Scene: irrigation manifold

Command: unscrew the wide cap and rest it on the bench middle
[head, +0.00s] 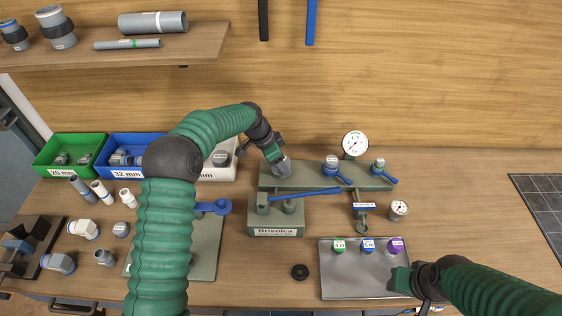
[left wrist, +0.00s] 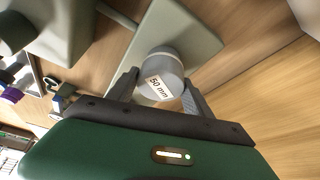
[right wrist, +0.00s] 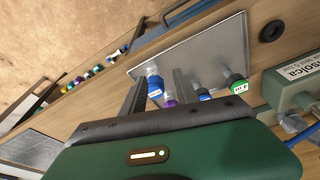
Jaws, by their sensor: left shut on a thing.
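The wide grey cap (left wrist: 163,75), labelled 50 mm, sits at the left end of the grey-green manifold (head: 325,184) in the head view. My left gripper (head: 281,163) is shut on it, one finger on each side in the left wrist view. Whether the cap is still seated on its port cannot be told. My right gripper (head: 398,280) is at the right edge of the metal tray (head: 350,288). Its fingers (right wrist: 158,88) are apart with nothing held; small blue and purple-topped pieces show beyond them.
A black ring (head: 300,272) lies on the bench (head: 268,285) left of the tray. Green (head: 70,152) and blue bins, with loose fittings, are at left.

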